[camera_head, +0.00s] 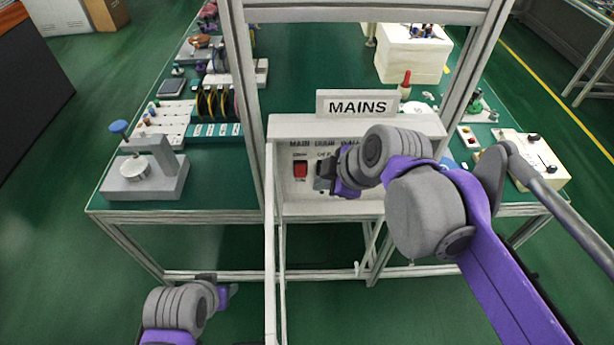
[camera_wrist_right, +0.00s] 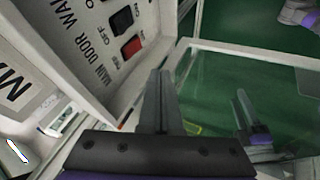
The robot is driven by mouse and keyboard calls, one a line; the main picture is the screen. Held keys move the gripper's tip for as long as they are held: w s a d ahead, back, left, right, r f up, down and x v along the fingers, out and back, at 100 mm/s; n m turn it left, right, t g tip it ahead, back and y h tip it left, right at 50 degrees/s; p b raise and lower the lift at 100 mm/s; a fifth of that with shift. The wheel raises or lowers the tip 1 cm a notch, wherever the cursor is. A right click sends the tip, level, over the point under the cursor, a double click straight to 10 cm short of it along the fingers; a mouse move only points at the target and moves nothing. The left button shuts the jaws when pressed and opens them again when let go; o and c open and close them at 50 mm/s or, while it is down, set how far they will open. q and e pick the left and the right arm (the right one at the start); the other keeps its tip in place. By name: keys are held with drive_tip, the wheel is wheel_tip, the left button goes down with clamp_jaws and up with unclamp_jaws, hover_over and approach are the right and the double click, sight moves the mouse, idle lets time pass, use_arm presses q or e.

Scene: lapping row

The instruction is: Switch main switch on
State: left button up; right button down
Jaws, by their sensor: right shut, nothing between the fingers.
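The mains box (camera_head: 287,205) stands on the green bench under a MAINS sign (camera_head: 358,104). A red rocker switch (camera_head: 300,169), beside the MAIN label, sits at its left; it also shows in the right wrist view (camera_wrist_right: 132,47). I cannot tell which way it is tipped. A dark switch (camera_head: 320,174) beside it is partly hidden by my gripper. My right gripper (camera_head: 334,181) is shut and empty, in front of the panel and right of the red switch, apparently not touching it. My left gripper (camera_head: 227,294) is low, away from the bench; its jaws are unclear.
A white-framed clear pane (camera_wrist_right: 250,60) stands out from the box's left side, seen edge-on in the head view (camera_head: 270,250). Metal posts (camera_head: 243,90) frame the bench. A grey press-like device (camera_head: 146,180) and wire spools (camera_head: 215,103) stand left; a control box (camera_head: 540,165) stands right.

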sight(297, 175)
drive_tip(key=w+a+f, duration=0.3)
drive_tip(key=w+f, duration=0.5)
drive_tip(key=shift+w+a+f, duration=0.2)
drive_tip(key=shift+f, duration=0.15)
drive_tip(key=shift+w, duration=0.1)
drive_tip(key=shift+w+f, duration=0.1)
drive_tip(key=shift+w, duration=0.05)
drive_tip(key=shift+r+p, duration=0.4)
drive_tip(key=shift+r, duration=0.5)
